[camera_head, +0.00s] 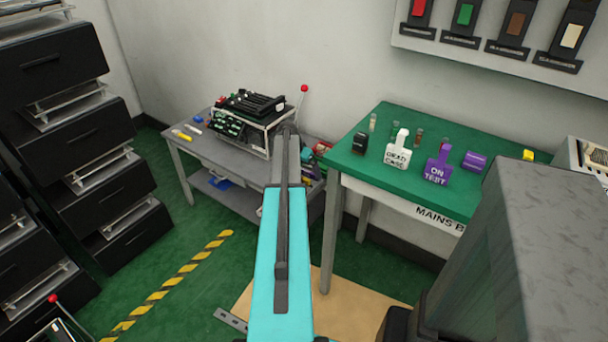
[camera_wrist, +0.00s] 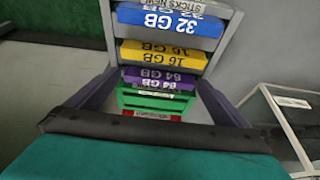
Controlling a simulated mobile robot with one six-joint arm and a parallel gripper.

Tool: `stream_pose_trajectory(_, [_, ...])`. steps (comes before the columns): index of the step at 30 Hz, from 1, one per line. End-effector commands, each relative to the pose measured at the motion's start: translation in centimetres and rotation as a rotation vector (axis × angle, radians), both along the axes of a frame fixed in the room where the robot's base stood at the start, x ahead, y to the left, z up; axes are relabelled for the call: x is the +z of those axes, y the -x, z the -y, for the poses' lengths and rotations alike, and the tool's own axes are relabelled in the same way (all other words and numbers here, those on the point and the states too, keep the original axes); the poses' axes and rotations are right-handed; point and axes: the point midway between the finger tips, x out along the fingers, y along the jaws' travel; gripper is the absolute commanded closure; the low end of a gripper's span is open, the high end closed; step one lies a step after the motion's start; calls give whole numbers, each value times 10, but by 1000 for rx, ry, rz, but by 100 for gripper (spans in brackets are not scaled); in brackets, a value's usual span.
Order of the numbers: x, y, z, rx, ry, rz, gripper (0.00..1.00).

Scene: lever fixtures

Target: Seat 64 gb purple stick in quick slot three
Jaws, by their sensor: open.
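The purple 64 GB stick (camera_wrist: 160,84) sits in a column of sticks in the wrist view, its label upside down. It lies between the yellow 16 GB stick (camera_wrist: 165,56) and a green stick (camera_wrist: 155,101). My gripper (camera_wrist: 157,79) is open, with dark fingers reaching to both sides of the column near the purple stick. I cannot tell whether they touch it. In the head view, a black slotted unit (camera_head: 250,104) with green parts and a red-knobbed lever (camera_head: 304,90) stands on the grey bench (camera_head: 185,150). Which slot is number three is unreadable.
A blue 32 GB stick (camera_wrist: 168,22) tops the column; a red one (camera_wrist: 153,113) is low. Several small sticks lie on the grey bench's left. A green table (camera_head: 400,190) with tags stands right. Black drawers (camera_head: 60,70) stand left. A grey block (camera_head: 530,250) is close right.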

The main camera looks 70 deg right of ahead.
Motion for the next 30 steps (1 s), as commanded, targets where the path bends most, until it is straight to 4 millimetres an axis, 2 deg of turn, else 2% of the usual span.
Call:
stream_pose_trajectory(12, [0, 0, 0, 0, 0, 0, 2])
stream_pose_trajectory(18, [0, 0, 0, 0, 0, 0, 35])
stream_pose_trajectory(30, [5, -1, 0, 1, 1, 0, 37])
